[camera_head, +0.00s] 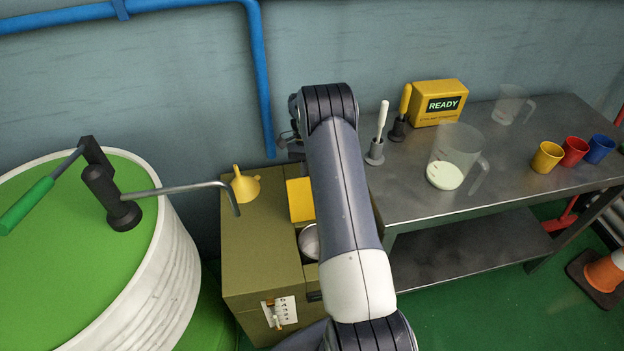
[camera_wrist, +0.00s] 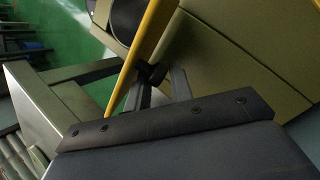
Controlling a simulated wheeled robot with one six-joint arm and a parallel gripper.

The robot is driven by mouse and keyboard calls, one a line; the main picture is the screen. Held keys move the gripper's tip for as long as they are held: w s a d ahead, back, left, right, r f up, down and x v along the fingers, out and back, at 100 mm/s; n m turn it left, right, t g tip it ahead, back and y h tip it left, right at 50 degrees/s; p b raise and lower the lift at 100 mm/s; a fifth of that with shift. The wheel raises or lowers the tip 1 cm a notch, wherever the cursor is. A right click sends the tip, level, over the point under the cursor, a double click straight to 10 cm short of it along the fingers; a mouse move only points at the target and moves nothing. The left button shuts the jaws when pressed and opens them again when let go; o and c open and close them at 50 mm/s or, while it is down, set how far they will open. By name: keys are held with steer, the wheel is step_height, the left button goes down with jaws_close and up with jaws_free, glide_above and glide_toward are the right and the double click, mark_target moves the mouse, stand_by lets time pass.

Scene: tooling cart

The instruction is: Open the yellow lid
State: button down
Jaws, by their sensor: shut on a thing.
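The yellow lid (camera_head: 300,200) is on top of an olive cabinet (camera_head: 262,275), partly hidden behind my arm. It stands tilted up, and an opening with a round pale thing (camera_head: 309,243) shows in front of it. In the wrist view the lid (camera_wrist: 150,38) is seen nearly edge-on as a long yellow strip, raised from the olive surface. My gripper (camera_wrist: 155,76) is at the lid's edge, with its dark fingers shut on it. In the head view my arm hides most of the gripper, so the exact grip is hard to see.
A yellow funnel (camera_head: 244,186) sits on the cabinet left of the lid. A bent metal crank (camera_head: 185,189) reaches from the green-topped drum (camera_head: 70,270) toward it. A metal bench (camera_head: 430,200) at right holds a jug (camera_head: 455,152), cups and a yellow box (camera_head: 438,103).

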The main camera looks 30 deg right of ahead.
steer(key=shift+w+a+f, duration=0.25)
steer(key=shift+a+f, duration=0.05)
steer(key=shift+f, duration=0.1)
steer(key=c, duration=1.6)
jaws_free()
steer(key=shift+c, duration=0.2)
steer(key=shift+o, duration=0.7)
steer(key=shift+w+f, duration=0.15)
steer(key=shift+w, duration=0.05)
steer(key=o, duration=0.3)
steer(key=shift+d+r, duration=0.15)
steer(key=shift+r, duration=0.1)
steer(key=v, duration=1)
steer(key=shift+w+r, duration=0.2)
steer(key=shift+r, duration=0.1)
